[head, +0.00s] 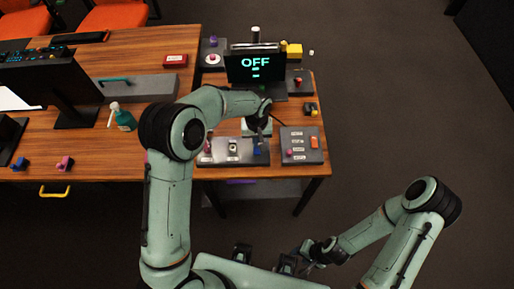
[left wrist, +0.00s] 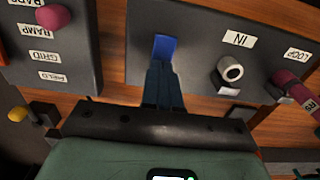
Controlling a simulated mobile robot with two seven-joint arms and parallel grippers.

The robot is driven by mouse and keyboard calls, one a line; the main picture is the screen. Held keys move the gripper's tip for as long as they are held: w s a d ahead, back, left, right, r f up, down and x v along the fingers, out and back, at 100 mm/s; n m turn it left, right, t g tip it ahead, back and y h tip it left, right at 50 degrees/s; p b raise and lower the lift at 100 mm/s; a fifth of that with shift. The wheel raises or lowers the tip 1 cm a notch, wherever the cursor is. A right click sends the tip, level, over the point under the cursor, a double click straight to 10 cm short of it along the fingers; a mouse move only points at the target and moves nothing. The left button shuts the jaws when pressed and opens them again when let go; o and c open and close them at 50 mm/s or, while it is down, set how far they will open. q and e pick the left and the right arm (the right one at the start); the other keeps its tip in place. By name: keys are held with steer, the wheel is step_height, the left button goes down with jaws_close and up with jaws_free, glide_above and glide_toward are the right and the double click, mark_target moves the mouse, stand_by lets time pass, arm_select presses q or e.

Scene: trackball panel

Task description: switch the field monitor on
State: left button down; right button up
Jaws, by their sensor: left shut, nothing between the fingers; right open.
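The monitor (head: 255,66) stands at the back of the table, and its dark screen reads "OFF". In the left wrist view the blue part (left wrist: 164,47) lies just beyond the fingertips of my left gripper (left wrist: 162,68), which is shut and empty. Whether they touch is unclear. My left gripper (head: 261,136) is above this panel in the head view. My right gripper (head: 306,266) is open, low in front of the table.
A second grey panel (head: 313,132) with a pink knob and several labels, some reading "RAMP" and "GRID", sits to the right. Floor to the right is clear.

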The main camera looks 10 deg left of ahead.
arm_select(q)
steer(key=shift+r+p, duration=1.45)
steer(key=shift+r, duration=2)
arm_select(e)
steer(key=w+r, duration=0.1)
steer(key=r, duration=0.1)
steer(key=w+r, duration=0.1)
steer(key=shift+w+r, duration=0.35)
